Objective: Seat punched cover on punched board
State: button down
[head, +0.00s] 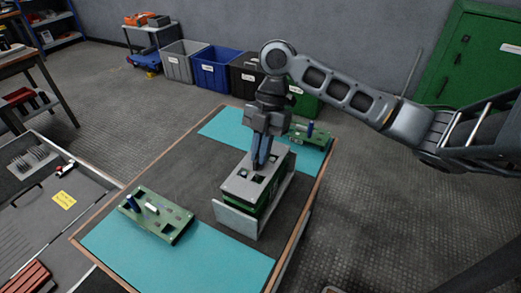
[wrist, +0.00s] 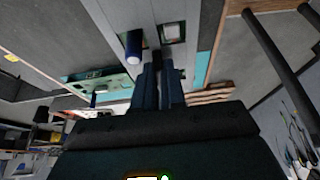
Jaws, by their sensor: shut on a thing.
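The punched cover (head: 236,189) is a grey plate with square openings. It lies roughly level over a green board (head: 264,204) in a grey holder (head: 237,221) on the table. My gripper (head: 261,166) points down and is shut on the cover near its middle. In the wrist view my gripper (wrist: 159,68) is at the cover (wrist: 112,18). A blue cylinder (wrist: 134,46) and a pale block (wrist: 172,31) show at its openings. The board's top is mostly hidden by the cover; I cannot tell whether the two touch all round.
A green board with parts (head: 157,215) lies on the near teal mat (head: 210,262). Another board (head: 312,135) lies on the far teal mat (head: 222,124), partly behind my arm. Several bins stand along the wall.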

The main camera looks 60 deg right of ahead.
jog(key=shift+f+b, duration=0.5)
jog(key=shift+f, duration=0.1)
dwell(0.7)
jog(key=c, duration=1.1)
grip_release()
jog(key=shift+r, duration=0.1)
jog(key=v, duration=0.7)
jog(key=shift+d+r, duration=0.15)
jog(key=shift+r, duration=0.15)
